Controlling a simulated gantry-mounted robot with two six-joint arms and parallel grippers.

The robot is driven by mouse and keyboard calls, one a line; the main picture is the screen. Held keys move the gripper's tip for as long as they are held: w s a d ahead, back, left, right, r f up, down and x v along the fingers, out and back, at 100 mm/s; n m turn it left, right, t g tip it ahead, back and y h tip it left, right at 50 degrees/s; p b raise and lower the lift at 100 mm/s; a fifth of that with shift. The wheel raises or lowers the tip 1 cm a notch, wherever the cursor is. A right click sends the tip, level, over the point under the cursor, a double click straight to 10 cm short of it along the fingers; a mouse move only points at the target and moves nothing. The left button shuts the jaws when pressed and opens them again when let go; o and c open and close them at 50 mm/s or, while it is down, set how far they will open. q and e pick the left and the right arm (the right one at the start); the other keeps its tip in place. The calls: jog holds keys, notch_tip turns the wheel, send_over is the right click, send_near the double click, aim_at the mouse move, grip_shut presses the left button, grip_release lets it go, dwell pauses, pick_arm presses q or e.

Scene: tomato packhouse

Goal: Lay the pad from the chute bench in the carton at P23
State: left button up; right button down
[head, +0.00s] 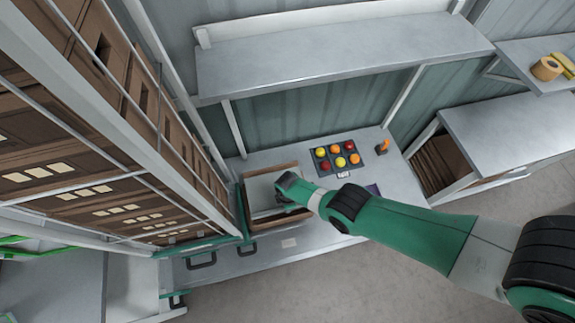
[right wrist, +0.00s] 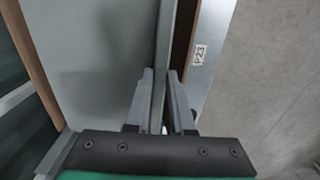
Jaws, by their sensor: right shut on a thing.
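The open brown carton (head: 272,167) stands on the bench at the foot of the tall rack. Its wall (right wrist: 183,32) shows in the right wrist view beside a P23 label (right wrist: 199,54). The light grey pad (head: 260,187) appears within the carton's walls in the head view, and its broad face (right wrist: 100,60) fills the left of the right wrist view. My right gripper (head: 284,194) is over the carton, shut on the pad's near edge; its fingers (right wrist: 162,88) are close together there. Whether the pad touches the carton floor is unclear. My left gripper is out of view.
A dark tray (head: 338,151) of red, yellow and orange tomatoes lies right of the carton on the bench (head: 395,172). A small orange item (head: 383,147) stands beyond it. A shelf (head: 330,60) runs above. The rack (head: 170,120) is close on the left.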

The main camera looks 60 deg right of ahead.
jog(key=c, duration=0.7)
grip_release()
dwell(0.4)
